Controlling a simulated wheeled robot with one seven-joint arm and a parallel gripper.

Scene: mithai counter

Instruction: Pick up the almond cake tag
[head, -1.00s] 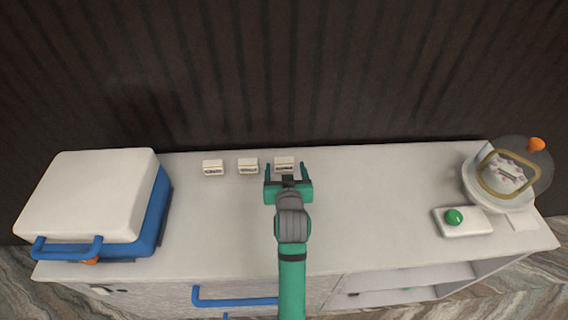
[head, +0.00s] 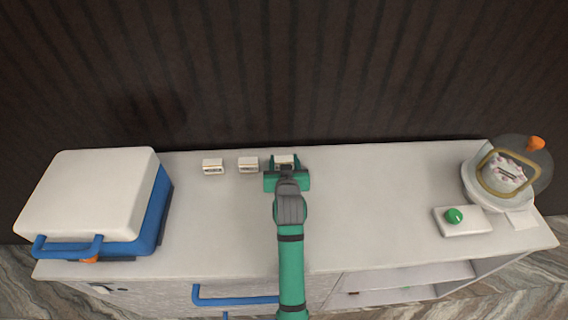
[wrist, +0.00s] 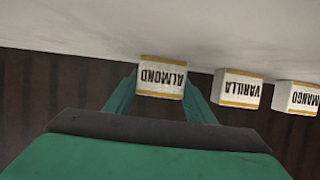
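The almond tag (wrist: 162,77) is a small white block with yellow bands and the word ALMOND, upside down in the wrist view. In the head view the almond tag (head: 284,160) stands at the right end of a row of three tags near the counter's back edge. My gripper (head: 285,166) is at this tag, with one finger on each side of it. In the wrist view my gripper (wrist: 162,95) has its green fingers apart and the tag between their far ends. I cannot tell whether the fingers touch it.
A white and blue lidded box (head: 95,195) is on the left. A green-button block (head: 462,221) and a domed stand (head: 493,194) are on the right. The counter's middle (head: 375,210) is clear.

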